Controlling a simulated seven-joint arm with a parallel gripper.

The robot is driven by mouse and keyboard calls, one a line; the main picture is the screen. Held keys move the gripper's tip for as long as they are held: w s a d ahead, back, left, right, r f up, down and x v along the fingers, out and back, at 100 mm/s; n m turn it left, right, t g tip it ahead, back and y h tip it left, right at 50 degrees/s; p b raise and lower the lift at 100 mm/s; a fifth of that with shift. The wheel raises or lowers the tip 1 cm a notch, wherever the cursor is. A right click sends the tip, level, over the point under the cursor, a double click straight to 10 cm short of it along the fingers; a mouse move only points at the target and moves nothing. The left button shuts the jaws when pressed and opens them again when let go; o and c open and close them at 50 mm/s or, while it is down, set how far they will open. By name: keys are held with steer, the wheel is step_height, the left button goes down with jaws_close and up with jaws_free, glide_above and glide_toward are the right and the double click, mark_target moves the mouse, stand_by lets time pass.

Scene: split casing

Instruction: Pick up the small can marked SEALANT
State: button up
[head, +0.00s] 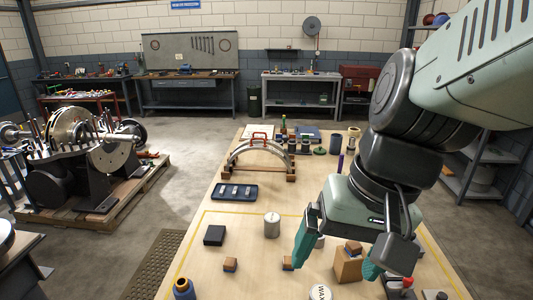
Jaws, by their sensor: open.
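No label reading SEALANT can be made out in the head view. A pale cylindrical can (272,226) stands upright on the wooden table, left of my gripper; any marking on it is too small to read. A white can with dark letters that look like WAX (320,293) is at the bottom edge, partly cut off. My gripper (338,256) is open above the right front of the table, its teal fingers wide apart. No held thing shows between them. A wooden block (347,266) and a small pale item (319,242) show behind and between the fingers, partly hidden.
A dark tray (236,192) and arched casing (262,152) are further back. Several small jars (305,146) stand at the back.

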steer(key=a+f+m+t+y, duration=0.1)
steer(key=a+f+m+y, duration=0.4)
steer(key=f, duration=0.6)
steer(key=a+f+m+y, duration=0.5)
steer(key=f+m, duration=0.3)
steer(key=f, duration=0.4)
steer(key=a+f+m+t+y, duration=0.1)
steer(key=a+f+m+y, duration=0.4)
steer(key=f, duration=0.6)
steer(key=shift+w+a+f+m+t, duration=0.15)
steer(key=shift+a+m, duration=0.15)
steer(key=shift+m, duration=0.15)
steer(key=shift+w+a+m+t, duration=0.15)
steer(key=shift+a+m, duration=0.1)
steer(key=shift+m, duration=0.2)
steer(key=shift+s+a+f, duration=0.15)
steer(key=shift+s+f, duration=0.05)
steer(key=shift+f, duration=0.1)
steer(key=a, duration=0.2)
steer(key=w+a, duration=0.1)
steer(key=a, duration=0.2)
steer(key=shift+w+a+r, duration=0.1)
steer(key=shift+w+a, duration=0.1)
steer(key=shift+a, duration=0.7)
steer(key=shift+w+a+r, duration=0.1)
steer(key=shift+w+a, duration=0.1)
steer(key=shift+a, duration=0.7)
steer(key=shift+w+a, duration=0.2)
steer(key=shift+a, duration=0.7)
steer(key=c, duration=1.2)
